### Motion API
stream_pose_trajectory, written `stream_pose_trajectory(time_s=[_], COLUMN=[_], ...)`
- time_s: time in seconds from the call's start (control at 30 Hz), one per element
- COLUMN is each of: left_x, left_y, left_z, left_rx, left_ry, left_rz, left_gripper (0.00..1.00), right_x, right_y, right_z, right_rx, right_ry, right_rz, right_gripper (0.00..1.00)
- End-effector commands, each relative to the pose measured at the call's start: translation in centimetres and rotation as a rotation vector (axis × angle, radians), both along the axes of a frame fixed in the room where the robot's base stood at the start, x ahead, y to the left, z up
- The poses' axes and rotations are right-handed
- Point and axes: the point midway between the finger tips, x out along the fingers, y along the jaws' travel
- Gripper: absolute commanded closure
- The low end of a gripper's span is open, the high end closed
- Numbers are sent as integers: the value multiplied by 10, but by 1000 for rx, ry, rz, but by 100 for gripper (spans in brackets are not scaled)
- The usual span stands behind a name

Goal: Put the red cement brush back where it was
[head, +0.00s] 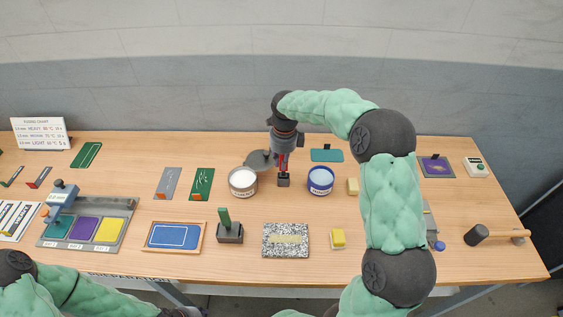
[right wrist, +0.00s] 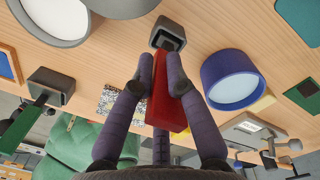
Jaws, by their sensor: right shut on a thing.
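The red cement brush (head: 284,162) is upright in my right gripper (head: 284,152), between two pots. In the right wrist view my right gripper (right wrist: 160,75) is shut on the red brush (right wrist: 168,102). A small dark square holder (head: 283,181) stands directly below the brush; it also shows in the right wrist view (right wrist: 168,36). The brush's lower end meets or overlaps the holder in both views, and I cannot tell how deep it sits. The bristles are hidden. My left arm crosses the bottom left of the head view; its gripper is out of frame.
A white cement pot (head: 243,182) stands left of the holder, with a grey lid (head: 259,160) behind it. A blue pot (head: 321,181) stands right. A green-handled tool (head: 225,220) stands in a dark block in front. A speckled slab (head: 285,252) lies nearer.

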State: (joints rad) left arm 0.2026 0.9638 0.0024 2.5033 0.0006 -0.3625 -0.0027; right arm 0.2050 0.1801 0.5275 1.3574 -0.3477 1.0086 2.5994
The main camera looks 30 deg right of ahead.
Motion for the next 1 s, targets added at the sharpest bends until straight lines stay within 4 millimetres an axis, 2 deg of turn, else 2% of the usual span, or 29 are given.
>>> stream_pose_trajectory(time_s=[0.13, 0.17, 0.23, 0.67, 0.77, 1.0], left_x=[0, 0, 0, 0, 0, 0], left_y=[0, 0, 0, 0, 0, 0], left_z=[-2, -2, -2, 1, 3, 11], left_rx=[0, 0, 0, 0, 0, 0], left_ry=[0, 0, 0, 0, 0, 0], left_rz=[0, 0, 0, 0, 0, 0], left_gripper=[60, 60, 60, 60, 60, 60], right_x=[0, 0, 0, 0, 0, -1], right_y=[0, 0, 0, 0, -1, -2], right_z=[-4, -4, -4, 3, 14, 61], right_rx=[0, 0, 0, 0, -1, 0], right_ry=[0, 0, 0, 0, -3, -4], right_rz=[0, 0, 0, 0, -1, -1], right_gripper=[100, 82, 62, 61, 61, 61])
